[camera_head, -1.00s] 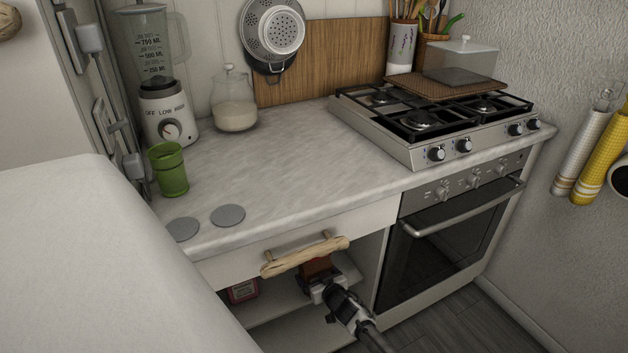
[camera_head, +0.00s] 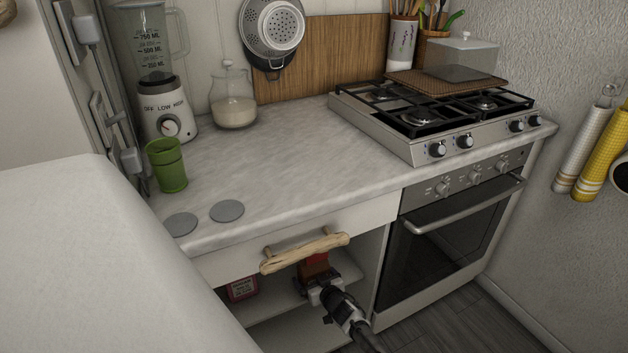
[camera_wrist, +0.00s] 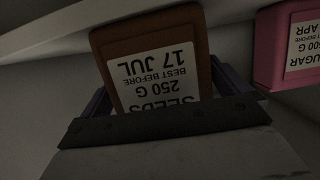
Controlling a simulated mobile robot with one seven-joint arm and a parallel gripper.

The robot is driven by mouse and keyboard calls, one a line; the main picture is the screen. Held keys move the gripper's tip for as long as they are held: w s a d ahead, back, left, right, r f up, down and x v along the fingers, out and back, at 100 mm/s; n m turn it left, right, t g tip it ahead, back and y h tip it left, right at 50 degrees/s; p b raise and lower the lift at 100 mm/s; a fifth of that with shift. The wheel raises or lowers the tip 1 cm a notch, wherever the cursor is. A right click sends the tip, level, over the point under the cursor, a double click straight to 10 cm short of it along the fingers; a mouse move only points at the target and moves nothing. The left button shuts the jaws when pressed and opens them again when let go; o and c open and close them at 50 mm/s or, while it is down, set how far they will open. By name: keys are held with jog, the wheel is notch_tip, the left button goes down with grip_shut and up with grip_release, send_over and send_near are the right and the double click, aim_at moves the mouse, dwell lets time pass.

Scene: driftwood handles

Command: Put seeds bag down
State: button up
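The seeds bag (camera_wrist: 155,65) is a brown-orange pack with a white label reading SEEDS, 250 G and 17 JUL. It appears upside down in the wrist view. In the head view the bag (camera_head: 313,266) is inside the open cabinet, partly hidden by the driftwood handle. My gripper (camera_head: 322,284) reaches into the cabinet with the bag between its fingers. In the wrist view my gripper (camera_wrist: 168,98) has dark fingers on both sides of the bag, close to its sides. The bag's lower end and its contact with the shelf cannot be made out.
A pink sugar bag (camera_wrist: 293,45) stands beside the seeds bag, and shows as a red pack (camera_head: 242,289) at the cabinet's left. The driftwood handle (camera_head: 304,253) and drawer front hang just above my gripper. The cabinet shelf (camera_head: 275,308) has bare room. The oven (camera_head: 450,225) is to the right.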

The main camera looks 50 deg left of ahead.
jog(key=shift+r, duration=0.2)
jog(key=shift+d+r+p, duration=0.25)
jog(key=shift+d+p, duration=0.2)
jog(key=shift+d, duration=0.1)
jog(key=p+v, duration=0.2)
jog(key=v, duration=0.9)
jog(key=shift+s+p, duration=0.15)
jog(key=shift+p, duration=0.2)
jog(key=shift+a+f, duration=0.1)
